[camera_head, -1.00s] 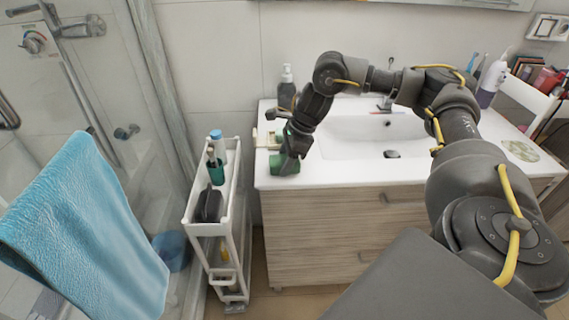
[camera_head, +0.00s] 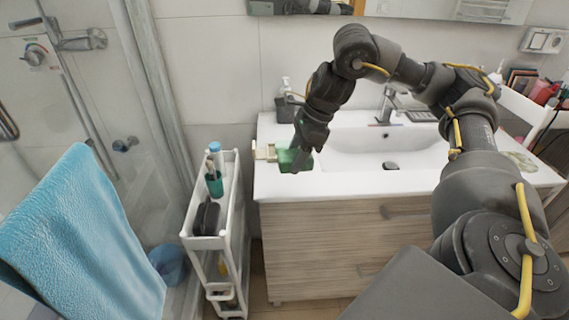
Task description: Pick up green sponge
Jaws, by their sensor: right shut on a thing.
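The green sponge (camera_head: 291,160) is at the left end of the white washbasin counter, held in my right gripper (camera_head: 297,154). The gripper comes down from above and is shut on the sponge. The fingers hide part of the sponge. The sponge looks raised a little above the counter, though the gap is hard to see. My left gripper is not in view.
A slim white cart (camera_head: 238,205) with bottles and a dark item stands left of the vanity (camera_head: 350,235). A blue towel (camera_head: 85,240) hangs at left. A soap dispenser (camera_head: 285,105) stands behind my gripper. The tap (camera_head: 388,105) stands behind the basin.

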